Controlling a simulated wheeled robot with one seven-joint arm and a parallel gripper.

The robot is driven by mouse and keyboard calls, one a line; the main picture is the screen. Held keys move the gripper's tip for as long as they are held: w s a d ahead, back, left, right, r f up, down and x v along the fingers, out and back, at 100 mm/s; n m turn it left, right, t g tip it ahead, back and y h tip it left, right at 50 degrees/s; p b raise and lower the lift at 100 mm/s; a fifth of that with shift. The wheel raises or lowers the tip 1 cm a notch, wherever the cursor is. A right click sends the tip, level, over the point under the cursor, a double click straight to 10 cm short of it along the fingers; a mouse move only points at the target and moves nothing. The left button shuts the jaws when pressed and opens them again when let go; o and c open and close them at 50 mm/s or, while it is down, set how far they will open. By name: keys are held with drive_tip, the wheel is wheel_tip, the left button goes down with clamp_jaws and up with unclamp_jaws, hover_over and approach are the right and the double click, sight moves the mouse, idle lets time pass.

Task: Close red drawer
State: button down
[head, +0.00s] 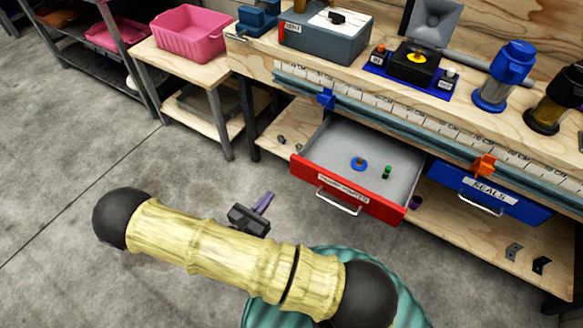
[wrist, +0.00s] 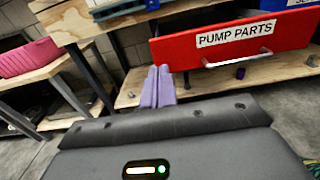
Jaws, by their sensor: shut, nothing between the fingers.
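The red drawer (head: 345,187) is pulled out from under the workbench in the head view, with a metal handle on its front. Inside it lie a blue disc (head: 359,163) with a brown centre and a small green part (head: 387,172). In the wrist view the red drawer front (wrist: 214,42) reads "PUMP PARTS", at upper right. My gripper (head: 266,200) has purple fingers, shut and empty. It is in front of the bench, left of the drawer front in the head view. In the wrist view the fingers (wrist: 158,84) point toward the drawer's left side, apparently apart from it.
A blue drawer (head: 490,196) labelled "SEALS" is to the right. A lower shelf (head: 450,235) runs beneath the drawers with small parts on it. A side table (head: 185,62) with a pink bin (head: 189,33) stands at left. The floor (head: 70,165) at left is clear.

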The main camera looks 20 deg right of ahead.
sight(297, 161)
drive_tip(key=b+x, duration=0.1)
drive_tip(key=x, duration=1.2)
drive_tip(key=shift+w+d+b, duration=0.1)
drive_tip(key=shift+d+b, duration=0.05)
drive_tip(key=shift+b, duration=0.2)
drive_tip(key=shift+w, duration=0.1)
drive_tip(key=shift+d, duration=0.1)
